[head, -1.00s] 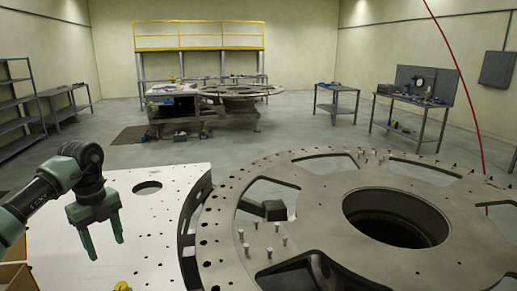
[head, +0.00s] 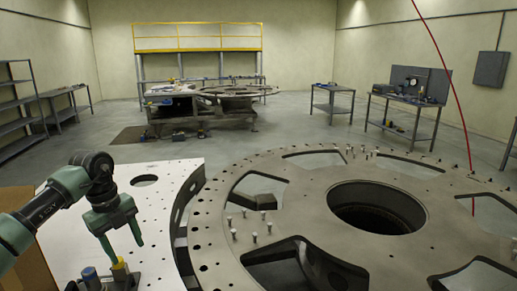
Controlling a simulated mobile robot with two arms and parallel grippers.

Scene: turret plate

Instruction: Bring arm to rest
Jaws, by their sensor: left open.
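My left arm comes in from the left edge in the head view. Its green gripper (head: 125,251) is open and points down over the left part of the white perforated plate (head: 165,240). I see nothing held between its fingers. Just below the fingertips are a yellow-topped item (head: 120,271) and a blue-topped item (head: 90,275), partly cut by the lower edge. I cannot tell whether a finger touches the yellow one. My right gripper is not in view.
The large grey turret plate (head: 300,215), with a round central hole and several upright pins (head: 254,237), fills the right foreground. A brown box side (head: 28,265) stands at the lower left. Behind are open floor, a workbench (head: 408,112) and shelves (head: 15,105).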

